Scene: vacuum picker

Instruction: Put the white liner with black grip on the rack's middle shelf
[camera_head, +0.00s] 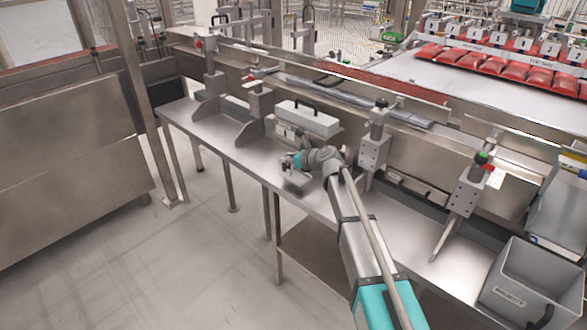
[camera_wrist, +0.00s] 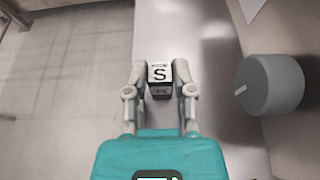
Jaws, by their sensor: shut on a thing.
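My gripper (camera_head: 296,178) is over the front edge of the steel bench, and the wrist view shows its two fingers (camera_wrist: 160,82) closed around a small block (camera_wrist: 160,73). The block has a white face with a black "S" and a darker lower part. I cannot tell whether this block is the white liner with black grip. A white box with a black handle (camera_head: 307,120) stands on the bench just behind my gripper. I cannot pick out the rack or its middle shelf with certainty.
The steel bench (camera_head: 240,152) carries several upright brackets (camera_head: 374,145). A grey bin (camera_head: 525,285) stands at the lower right. A grey cylinder (camera_wrist: 270,85) is right of the block in the wrist view. The floor (camera_head: 130,265) at the front left is clear.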

